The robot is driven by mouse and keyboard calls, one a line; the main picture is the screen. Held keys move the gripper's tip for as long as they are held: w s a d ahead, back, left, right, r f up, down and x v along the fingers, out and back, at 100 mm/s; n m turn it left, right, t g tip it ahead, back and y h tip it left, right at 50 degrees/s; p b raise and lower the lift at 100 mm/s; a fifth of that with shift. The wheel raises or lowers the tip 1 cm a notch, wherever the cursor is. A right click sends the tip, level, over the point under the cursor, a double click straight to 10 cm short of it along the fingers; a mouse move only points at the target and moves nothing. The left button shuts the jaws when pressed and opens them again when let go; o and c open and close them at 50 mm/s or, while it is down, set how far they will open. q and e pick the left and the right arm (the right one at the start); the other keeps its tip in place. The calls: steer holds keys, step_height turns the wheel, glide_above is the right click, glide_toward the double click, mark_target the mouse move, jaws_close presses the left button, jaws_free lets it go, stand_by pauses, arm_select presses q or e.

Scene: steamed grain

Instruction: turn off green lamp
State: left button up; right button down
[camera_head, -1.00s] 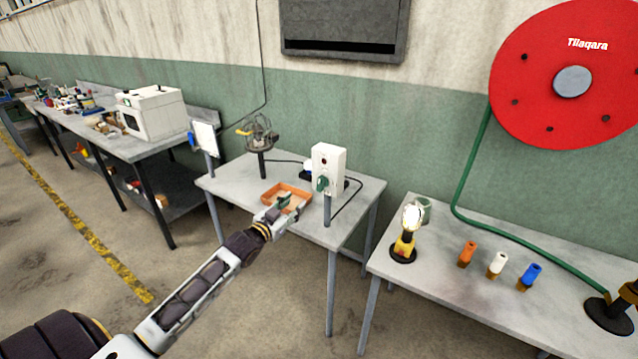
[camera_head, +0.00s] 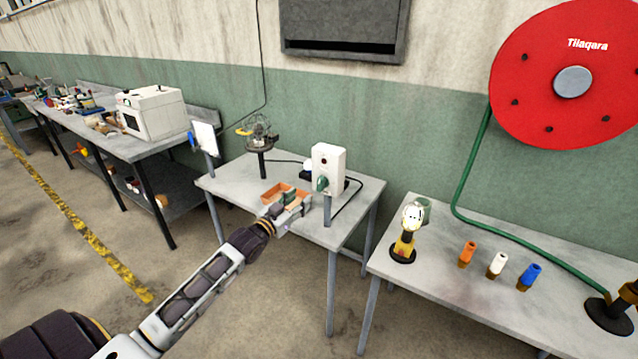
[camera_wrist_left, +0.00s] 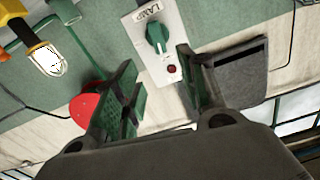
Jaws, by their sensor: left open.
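A white switch box (camera_head: 328,160) stands on a post at the front of the middle table. It carries a green knob (camera_head: 322,184). In the left wrist view the knob (camera_wrist_left: 156,36) sits between the label "LAMP" and a dark red round part (camera_wrist_left: 171,69). My left gripper (camera_head: 294,203) is open, to the left of and below the box. In the wrist view its fingers stand apart on either side of the box, and nothing shows between them touching the knob. A yellow caged lamp (camera_head: 405,240) with a pale head stands on the right table. My right gripper is out of view.
An orange tray (camera_head: 274,193) lies on the middle table behind my gripper. A second caged lamp (camera_head: 258,135) stands at the back left. A black cable runs beside the box. Orange, white and blue handles stand on the right table.

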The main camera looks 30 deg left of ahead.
mark_target(319, 182)
arm_select(q)
steer(key=shift+w+d+p, duration=0.2)
steer(key=shift+w, duration=1.95)
steer(key=shift+w+d+p, duration=0.15)
steer(key=shift+w+p, duration=0.05)
steer(key=shift+w, duration=1.9)
steer(key=shift+w+d+p, duration=0.2)
steer(key=shift+w, duration=1.95)
jaws_close()
